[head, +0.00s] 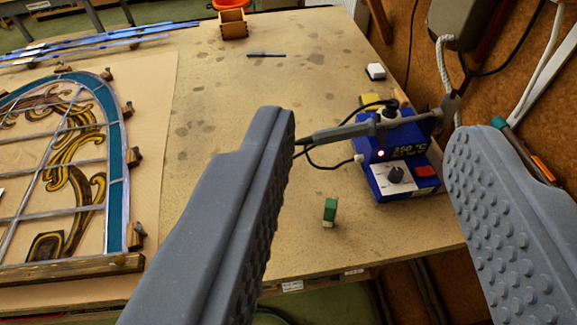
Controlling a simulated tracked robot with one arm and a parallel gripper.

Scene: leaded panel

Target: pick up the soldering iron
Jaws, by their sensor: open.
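The soldering iron (338,132) has a grey handle and rests on the blue soldering station (402,162) at the right side of the bench. Its handle points left, and its far left end is hidden behind or close to my gripper's left finger. A dark cable runs from it to the station. My gripper (365,140) is open and empty, with one finger left of the station and the other right of it. The iron's handle shows between the fingers, beyond them; I cannot tell the exact distance.
The leaded panel (116,175) lies on a board at the left, with wooden blocks around it. A small green block (330,210) stands near the bench's (215,110) front edge. A wooden box (232,23) and a dark pen-like tool (266,55) lie farther back. A wall is at right.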

